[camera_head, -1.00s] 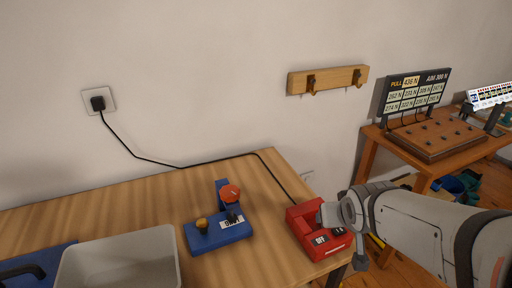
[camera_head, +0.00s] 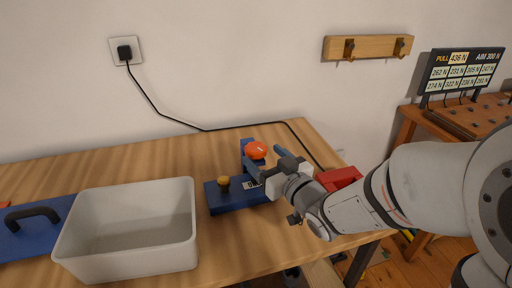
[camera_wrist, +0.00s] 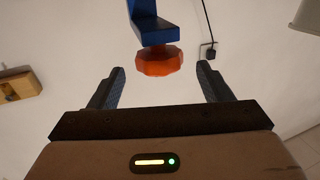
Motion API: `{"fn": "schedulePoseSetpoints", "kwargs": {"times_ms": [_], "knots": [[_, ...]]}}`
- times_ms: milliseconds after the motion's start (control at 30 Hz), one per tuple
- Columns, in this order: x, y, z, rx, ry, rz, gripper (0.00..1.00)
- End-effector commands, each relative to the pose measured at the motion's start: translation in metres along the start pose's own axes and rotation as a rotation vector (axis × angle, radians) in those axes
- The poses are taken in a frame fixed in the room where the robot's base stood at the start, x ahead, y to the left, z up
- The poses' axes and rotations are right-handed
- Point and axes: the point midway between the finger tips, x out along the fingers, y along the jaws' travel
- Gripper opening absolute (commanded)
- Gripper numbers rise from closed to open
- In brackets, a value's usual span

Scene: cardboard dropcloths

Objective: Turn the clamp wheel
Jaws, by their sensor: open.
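The clamp wheel (camera_head: 256,150) is an orange-red knob on a blue clamp stand (camera_head: 236,194) on the wooden table. In the wrist view the wheel (camera_wrist: 159,61) shows between and beyond my fingertips, below the stand's blue arm (camera_wrist: 152,26) in that picture. My gripper (camera_head: 284,164) is open and empty, close to the right of the wheel in the head view. In the wrist view my gripper (camera_wrist: 160,72) has its two fingers spread on either side of the wheel, seemingly apart from it. My arm hides part of the stand.
A red box (camera_head: 339,178) stands right of the stand, partly behind my arm. A grey bin (camera_head: 130,258) is to the left, beside a blue board with a black handle (camera_head: 34,214). A black cable (camera_head: 203,129) runs along the back to a wall socket (camera_head: 125,50).

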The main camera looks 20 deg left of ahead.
Motion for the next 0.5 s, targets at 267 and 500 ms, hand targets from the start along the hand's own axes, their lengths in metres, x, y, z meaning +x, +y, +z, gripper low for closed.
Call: {"fn": "schedulePoseSetpoints", "kwargs": {"times_ms": [267,500], "knots": [[0.045,0.0,0.0,-0.001,-0.001,0.001,0.72],[0.063,0.001,0.001,-0.001,-0.003,0.002,0.72]]}}
